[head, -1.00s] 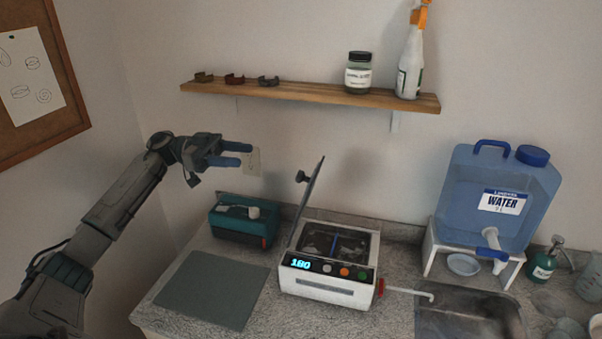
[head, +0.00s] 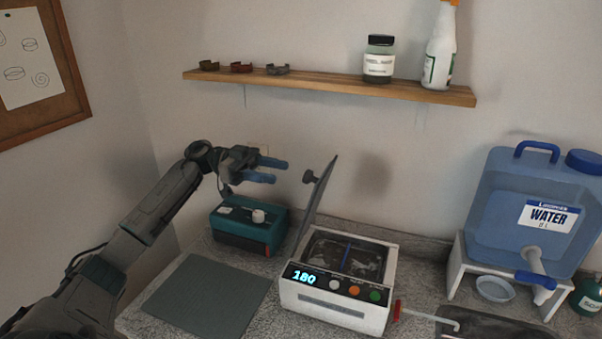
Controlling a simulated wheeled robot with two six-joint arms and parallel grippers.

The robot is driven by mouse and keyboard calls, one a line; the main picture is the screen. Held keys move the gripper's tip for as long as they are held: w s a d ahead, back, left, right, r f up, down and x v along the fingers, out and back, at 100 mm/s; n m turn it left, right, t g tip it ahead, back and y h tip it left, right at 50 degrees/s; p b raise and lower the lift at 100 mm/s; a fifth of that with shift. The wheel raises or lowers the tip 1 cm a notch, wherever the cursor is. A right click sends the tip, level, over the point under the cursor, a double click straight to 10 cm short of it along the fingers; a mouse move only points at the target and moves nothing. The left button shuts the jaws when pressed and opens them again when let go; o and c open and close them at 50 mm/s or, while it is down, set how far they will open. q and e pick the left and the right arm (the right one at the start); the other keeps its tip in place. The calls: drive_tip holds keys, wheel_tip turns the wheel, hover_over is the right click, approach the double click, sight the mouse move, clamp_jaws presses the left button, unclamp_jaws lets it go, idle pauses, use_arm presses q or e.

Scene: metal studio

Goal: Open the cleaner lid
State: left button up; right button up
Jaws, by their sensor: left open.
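The white cleaner (head: 334,313) stands on the counter, with a lit display reading 180 and several round buttons on its front. Its lid (head: 316,203) is raised, standing tilted up at the left side of the cleaner, with a dark knob (head: 309,177) on its left face. My right gripper is out of view.
A teal device (head: 247,232) sits behind the grey mat (head: 205,297), left of the cleaner. A wooden shelf (head: 325,87) holds a jar and a spray bottle. A water tank (head: 505,220) on a white stand is at right, near the sink.

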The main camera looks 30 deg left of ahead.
use_arm(q)
drive_tip(key=p+x, duration=0.2)
drive_tip(key=x, duration=0.5)
drive_tip(key=shift+w+d, duration=0.1)
drive_tip(key=shift+d, duration=0.05)
